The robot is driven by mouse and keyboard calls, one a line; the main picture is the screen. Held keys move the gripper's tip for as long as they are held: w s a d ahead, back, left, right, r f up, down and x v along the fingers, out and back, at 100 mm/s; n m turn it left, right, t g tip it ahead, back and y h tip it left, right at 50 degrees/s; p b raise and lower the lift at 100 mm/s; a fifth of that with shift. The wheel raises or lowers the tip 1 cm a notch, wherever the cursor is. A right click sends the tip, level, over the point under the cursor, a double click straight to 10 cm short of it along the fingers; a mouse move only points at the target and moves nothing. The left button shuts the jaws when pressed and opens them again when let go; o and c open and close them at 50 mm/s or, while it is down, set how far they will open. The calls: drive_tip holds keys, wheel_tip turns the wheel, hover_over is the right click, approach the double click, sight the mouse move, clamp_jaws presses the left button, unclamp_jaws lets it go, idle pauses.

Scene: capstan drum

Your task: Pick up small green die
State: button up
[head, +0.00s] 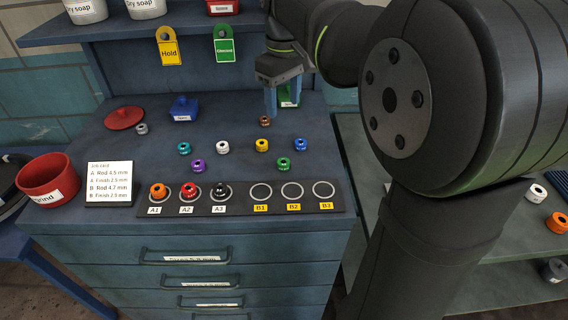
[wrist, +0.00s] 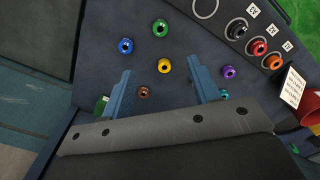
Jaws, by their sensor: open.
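The small green die (head: 284,163) is a ring-shaped piece with a dark centre hole, lying on the blue bench top just behind the black rack. In the wrist view the green die (wrist: 160,27) is near the top, beyond the fingertips. My gripper (head: 283,108) is open and empty, above the back right of the bench, behind the green die. In the wrist view its two blue fingers (wrist: 161,68) are spread wide, with nothing held between them.
Near the green die lie blue (head: 300,144), yellow (head: 262,145), white (head: 222,147), purple (head: 198,166), teal (head: 184,148) and brown (head: 265,121) dies. The black rack (head: 332,207) holds orange, red and black dies at A1–A3; B1–B3 are empty.

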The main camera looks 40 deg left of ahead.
sight(283, 161)
wheel_tip(283, 161, down, 18)
drive_tip(key=m, duration=0.6)
drive_tip(key=shift+r, duration=0.2)
drive_tip(key=c, duration=1.2)
drive_tip(key=shift+o, duration=0.2)
drive_tip(key=shift+r, duration=0.1)
